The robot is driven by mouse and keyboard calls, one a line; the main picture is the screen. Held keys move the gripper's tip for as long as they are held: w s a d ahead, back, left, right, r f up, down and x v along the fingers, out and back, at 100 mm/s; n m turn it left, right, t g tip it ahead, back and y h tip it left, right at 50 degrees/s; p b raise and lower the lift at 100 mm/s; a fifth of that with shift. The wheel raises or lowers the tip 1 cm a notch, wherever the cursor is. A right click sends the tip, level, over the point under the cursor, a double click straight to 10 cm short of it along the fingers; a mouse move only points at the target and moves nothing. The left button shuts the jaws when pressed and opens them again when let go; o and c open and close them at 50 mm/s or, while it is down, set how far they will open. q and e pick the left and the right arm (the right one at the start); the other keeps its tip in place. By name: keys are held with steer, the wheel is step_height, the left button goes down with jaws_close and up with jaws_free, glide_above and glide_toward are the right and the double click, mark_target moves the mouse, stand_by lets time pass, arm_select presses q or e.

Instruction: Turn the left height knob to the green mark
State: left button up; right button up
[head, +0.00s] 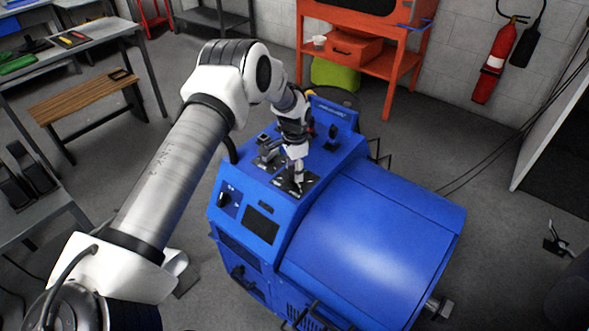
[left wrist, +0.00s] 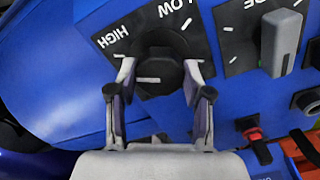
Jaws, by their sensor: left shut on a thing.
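A round black knob (left wrist: 160,72) with a white pointer line sits on a dark plate marked HIGH and LOW in the left wrist view. White ticks show around it; I cannot make out a green mark. My left gripper (left wrist: 158,67) has one finger on each side of the knob and is shut on it. In the head view my left gripper (head: 296,178) reaches down to the dark plate on top of the blue machine (head: 375,240), and hides most of the knob there. My right gripper is in neither view.
Beside the knob, a grey handle (left wrist: 282,42) stands on another dark plate with white ticks. A small red and black part (left wrist: 252,135) is below it. In the head view, an orange cabinet (head: 372,62) stands behind the machine and a wooden bench (head: 85,98) at left.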

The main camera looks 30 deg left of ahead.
arm_select(q)
steer(key=shift+f, duration=0.1)
steer(key=n, duration=0.5)
steer(key=shift+s+d+n, duration=0.1)
steer(key=shift+n, duration=0.3)
steer(key=n, duration=0.6)
steer(key=n+p, duration=0.1)
steer(key=n, duration=0.4)
steer(key=shift+n, duration=0.4)
steer(key=n+p, duration=0.1)
steer(key=n, duration=0.4)
steer(key=shift+f+n, duration=0.1)
steer(key=shift+n, duration=0.3)
steer(key=o, duration=0.9)
steer(key=shift+o, duration=1.3)
